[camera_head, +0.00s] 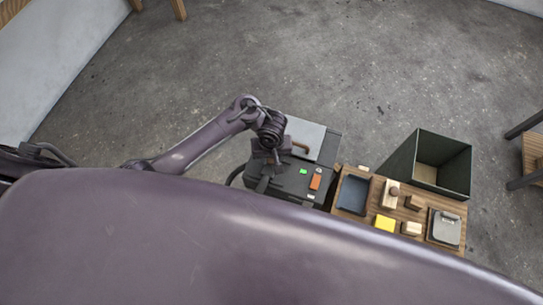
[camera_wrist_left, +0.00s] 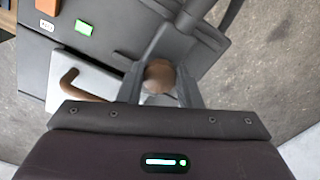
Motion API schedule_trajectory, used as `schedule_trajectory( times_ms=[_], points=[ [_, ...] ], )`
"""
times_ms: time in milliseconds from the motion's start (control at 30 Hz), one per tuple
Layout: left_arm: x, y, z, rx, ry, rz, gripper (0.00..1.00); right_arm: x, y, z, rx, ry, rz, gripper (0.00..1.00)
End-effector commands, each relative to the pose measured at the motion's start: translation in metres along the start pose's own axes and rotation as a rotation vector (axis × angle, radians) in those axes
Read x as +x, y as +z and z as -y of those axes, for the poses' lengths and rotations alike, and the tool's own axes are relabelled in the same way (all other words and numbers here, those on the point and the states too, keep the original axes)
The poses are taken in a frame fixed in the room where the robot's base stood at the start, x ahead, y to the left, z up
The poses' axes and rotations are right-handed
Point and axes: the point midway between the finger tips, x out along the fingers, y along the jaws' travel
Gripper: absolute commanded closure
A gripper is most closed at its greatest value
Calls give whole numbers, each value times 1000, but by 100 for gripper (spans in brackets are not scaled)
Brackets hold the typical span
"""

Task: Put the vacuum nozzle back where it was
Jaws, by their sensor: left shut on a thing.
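My left gripper (camera_head: 268,163) is over the dark cabinet-like unit (camera_head: 293,180). In the left wrist view, my left gripper (camera_wrist_left: 160,88) is shut on a brown round grip end (camera_wrist_left: 159,75). The grip appears to belong to the dark grey vacuum nozzle (camera_wrist_left: 187,42), whose flat body extends beyond the fingers above the unit's top. I cannot tell whether the nozzle touches the top. A black hose (camera_wrist_left: 231,14) curves beside it. My right gripper is not in view.
The unit bears a green label (camera_head: 303,171), an orange block (camera_head: 315,182) and a pale panel (camera_head: 305,133) with a brown curved handle (camera_head: 300,147). A wooden table (camera_head: 371,215) holding a blue tray (camera_head: 352,194) and small blocks stands right. Behind it is an open dark box (camera_head: 458,164).

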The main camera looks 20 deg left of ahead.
Motion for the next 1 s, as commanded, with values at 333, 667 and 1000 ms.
schedule_trajectory(
  times_ms=[333, 667, 1000],
  points=[
    [1, 0, 0, 1, 0, 1, 47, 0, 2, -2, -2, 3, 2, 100],
    [-20, 1, -1, -1, 2, 1, 47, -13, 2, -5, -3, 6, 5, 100],
    [-95, 1, -1, -1, 3, 2, 47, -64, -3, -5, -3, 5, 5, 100]
  ],
)
